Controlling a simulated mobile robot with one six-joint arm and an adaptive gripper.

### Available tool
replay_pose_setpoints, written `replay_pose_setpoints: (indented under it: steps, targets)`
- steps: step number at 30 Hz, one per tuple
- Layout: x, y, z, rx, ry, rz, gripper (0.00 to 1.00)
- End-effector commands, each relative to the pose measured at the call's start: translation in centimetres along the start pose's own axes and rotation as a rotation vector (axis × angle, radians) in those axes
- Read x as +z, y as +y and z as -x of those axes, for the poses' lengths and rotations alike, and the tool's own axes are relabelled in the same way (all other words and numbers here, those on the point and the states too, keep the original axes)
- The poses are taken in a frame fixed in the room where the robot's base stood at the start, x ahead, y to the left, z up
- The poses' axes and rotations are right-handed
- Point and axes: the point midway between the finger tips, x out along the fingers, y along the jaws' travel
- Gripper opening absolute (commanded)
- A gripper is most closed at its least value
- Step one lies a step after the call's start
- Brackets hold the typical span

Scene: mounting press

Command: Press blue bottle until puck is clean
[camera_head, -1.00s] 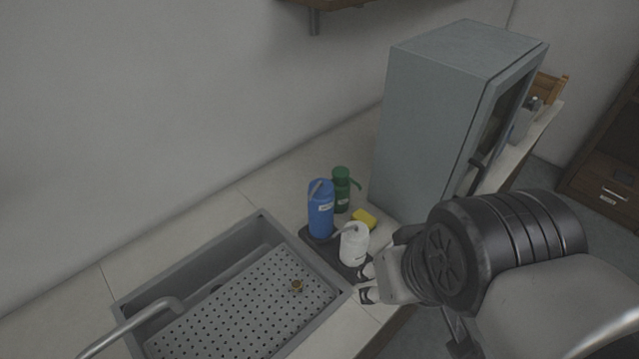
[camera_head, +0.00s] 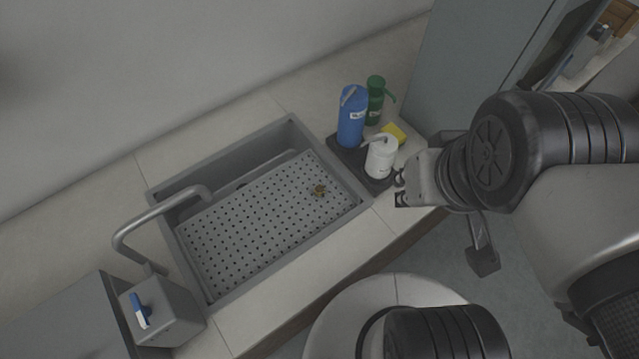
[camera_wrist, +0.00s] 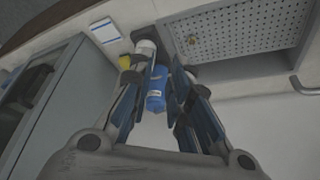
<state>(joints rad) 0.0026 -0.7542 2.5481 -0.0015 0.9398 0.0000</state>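The blue bottle (camera_head: 351,117) stands upright on a dark tray (camera_head: 346,153) behind the white pump bottle. In the wrist view the blue bottle (camera_wrist: 156,88) shows between my fingers in the picture, with no clear contact. The puck (camera_head: 319,190) is a small brownish piece on the perforated plate (camera_head: 250,225) in the sink; it also shows as a small dark spot in the wrist view (camera_wrist: 191,40). Its surface is too small to judge. My gripper (camera_head: 399,189) is open and empty, at the right of the sink, just beside the white bottle (camera_head: 380,158).
A green bottle (camera_head: 375,100) stands behind the blue one, and a yellow sponge (camera_head: 394,133) lies by the white bottle. A grey cabinet (camera_head: 470,70) rises at the right. A faucet (camera_head: 150,222) arches over the sink's left. Counter in front of the sink is clear.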

Motion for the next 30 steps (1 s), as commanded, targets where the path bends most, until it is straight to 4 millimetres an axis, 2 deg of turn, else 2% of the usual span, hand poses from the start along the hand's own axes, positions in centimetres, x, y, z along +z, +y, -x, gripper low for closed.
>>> replay_pose_setpoints:
  steps: [6, 30]
  targets:
    - [0.00, 0.00, 0.00, 0.000, 0.000, 0.000, 0.00]
    - [0.00, 0.00, 0.00, 0.000, 0.000, 0.000, 0.00]
